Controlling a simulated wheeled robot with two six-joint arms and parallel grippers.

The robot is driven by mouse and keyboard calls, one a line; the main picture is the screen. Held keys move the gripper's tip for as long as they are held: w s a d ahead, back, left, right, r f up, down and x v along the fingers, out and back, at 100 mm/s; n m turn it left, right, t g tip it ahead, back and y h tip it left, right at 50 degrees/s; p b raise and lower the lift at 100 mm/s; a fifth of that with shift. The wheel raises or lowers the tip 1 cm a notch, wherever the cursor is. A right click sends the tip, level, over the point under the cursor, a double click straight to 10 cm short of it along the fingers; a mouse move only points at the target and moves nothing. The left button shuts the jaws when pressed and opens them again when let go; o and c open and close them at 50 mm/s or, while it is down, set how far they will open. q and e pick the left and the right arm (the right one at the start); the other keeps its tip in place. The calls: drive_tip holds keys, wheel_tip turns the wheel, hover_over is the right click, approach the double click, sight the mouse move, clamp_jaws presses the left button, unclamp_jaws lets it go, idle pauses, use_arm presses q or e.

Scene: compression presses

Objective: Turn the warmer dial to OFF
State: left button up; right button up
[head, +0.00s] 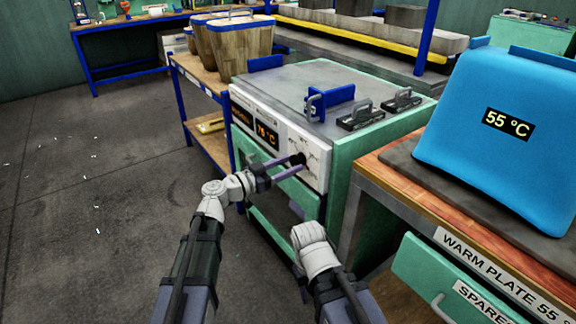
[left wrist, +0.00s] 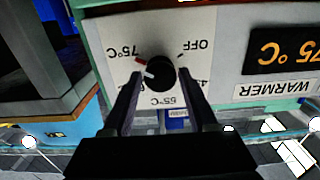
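The warmer dial (head: 298,158) is a black knob on a white panel on the front of the green-framed warmer (head: 330,175). In the left wrist view, which is upside down, the dial (left wrist: 160,74) has a white pointer on its left side, near the 75°C label and a red mark. The OFF label (left wrist: 198,44) is up and right of the knob. My left gripper (head: 283,166) reaches the panel; its fingers (left wrist: 160,88) are open, one either side of the dial. I cannot tell if they touch it.
The warmer's display (head: 266,134) reads 75 °C. Clamps with handles (head: 360,115) sit on its top. A blue cover (head: 495,130) showing 55 °C stands on the bench at right. Wooden buckets (head: 238,45) stand on a shelf behind.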

use_arm(q)
clamp_jaws()
